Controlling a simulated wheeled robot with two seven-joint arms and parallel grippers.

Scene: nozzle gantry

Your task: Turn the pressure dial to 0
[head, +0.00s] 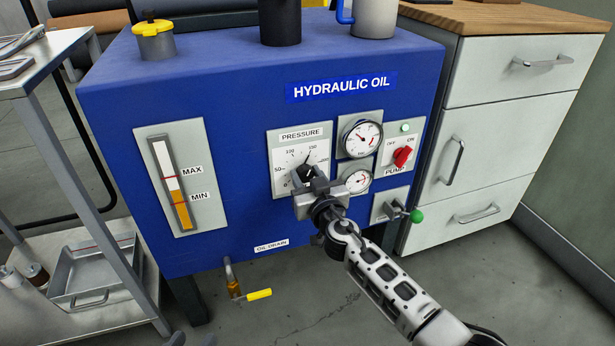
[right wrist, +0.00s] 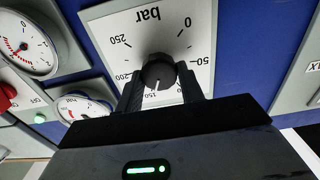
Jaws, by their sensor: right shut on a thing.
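The pressure dial's white panel (head: 284,181) is on the front of the blue hydraulic oil cabinet. Its black knob (right wrist: 159,70) sits between the fingers of my right gripper (head: 311,181), which is shut on it. The right wrist view shows the panel upside down. There the knob's white pointer line points at about 150. The 0 mark (right wrist: 188,21) is at the upper right of that panel.
Two round gauges (head: 361,138) and the red pump switch (head: 403,156) are right of the dial. A green-tipped lever (head: 415,216) is below the switch. A level gauge (head: 177,180) is at left, and a yellow-handled oil drain valve (head: 257,295) is below.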

